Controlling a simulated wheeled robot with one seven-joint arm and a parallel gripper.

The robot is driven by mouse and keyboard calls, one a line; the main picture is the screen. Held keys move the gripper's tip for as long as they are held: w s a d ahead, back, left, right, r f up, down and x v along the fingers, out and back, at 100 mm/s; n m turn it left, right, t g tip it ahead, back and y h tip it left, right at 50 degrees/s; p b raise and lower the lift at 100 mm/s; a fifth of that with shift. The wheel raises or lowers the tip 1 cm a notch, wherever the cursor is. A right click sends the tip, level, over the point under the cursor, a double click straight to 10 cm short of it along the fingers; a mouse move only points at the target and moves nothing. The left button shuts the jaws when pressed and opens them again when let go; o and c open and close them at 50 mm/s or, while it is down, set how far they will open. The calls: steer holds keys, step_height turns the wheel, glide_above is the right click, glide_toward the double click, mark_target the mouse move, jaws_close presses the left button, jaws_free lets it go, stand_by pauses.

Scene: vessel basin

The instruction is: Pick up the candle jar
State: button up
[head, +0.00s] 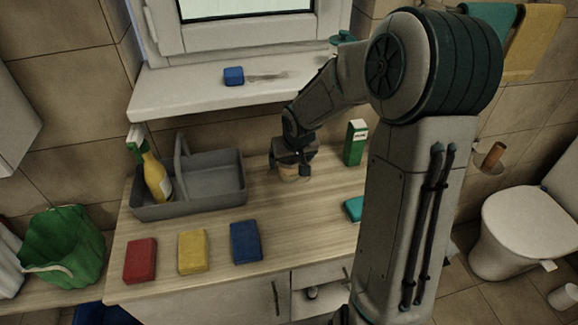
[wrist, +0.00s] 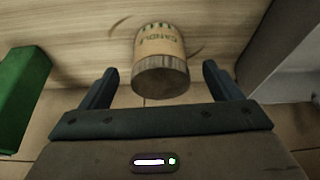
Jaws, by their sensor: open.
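The candle jar (wrist: 160,62) is a small round jar with a tan label reading "CANDLE" and a brownish band at the end nearer my gripper. In the head view the jar (head: 289,174) stands on the wooden counter, partly hidden under my gripper (head: 293,160). In the wrist view my gripper (wrist: 158,88) is open, with one dark finger to the left of the jar and one to the right. Gaps show between both fingers and the jar. Whether the fingertips reach down beside the jar is hard to tell.
A grey caddy (head: 218,188) with a yellow spray bottle (head: 156,178) stands left of the jar. A green box (head: 355,143) stands close on the right. Red (head: 140,260), yellow (head: 193,252) and blue (head: 246,242) sponges lie along the front. The counter between is clear.

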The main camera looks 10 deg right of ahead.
steer(key=shift+w, duration=0.55)
steer(key=x, duration=0.5)
steer(key=shift+s, duration=0.1)
steer(key=c, duration=1.2)
